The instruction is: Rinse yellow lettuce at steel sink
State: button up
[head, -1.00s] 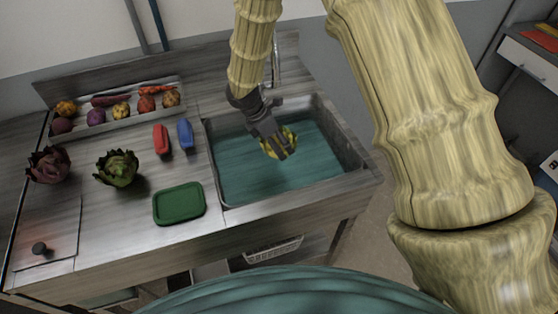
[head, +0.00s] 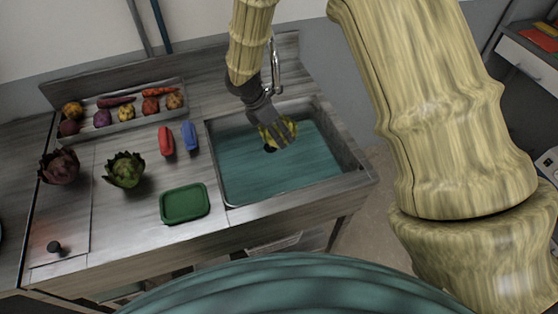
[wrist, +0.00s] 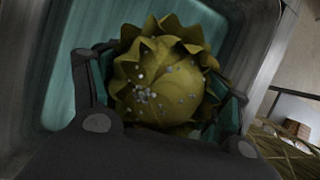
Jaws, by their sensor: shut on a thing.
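My gripper (head: 273,123) is shut on the yellow lettuce (head: 287,127) and holds it over the basin of the steel sink (head: 354,181). In the wrist view the lettuce (wrist: 165,80) sits between the fingers of my gripper (wrist: 160,95); it is yellow-green with frilled leaf edges, and pale droplets dot its face. The faucet (head: 275,70) rises at the back of the sink, partly behind my arm. Its outlet and any water stream cannot be made out.
Left of the sink lie a red block (head: 166,141), a blue block (head: 189,135) and a green tray (head: 184,203). A green artichoke-like head (head: 125,169) and a purple one (head: 60,166) stand further left. A rack (head: 140,122) of vegetables is behind.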

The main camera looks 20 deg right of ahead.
jog(key=shift+r+p, duration=1.45)
jog(key=shift+r, duration=0.6)
dwell(0.7)
notch_tip(320, 180, up, 2)
jog(key=shift+r+p, duration=0.1)
jog(key=shift+p, duration=0.9)
jog(key=shift+w+d+r+p, duration=0.1)
jog(key=shift+w+r+p, duration=0.25)
jog(key=shift+r+p, duration=0.45)
jog(key=shift+s+r, duration=0.15)
jog(key=shift+s, duration=0.15)
jog(key=shift+s+f, duration=0.15)
jog(key=shift+f, duration=0.15)
jog(key=shift+r, duration=0.1)
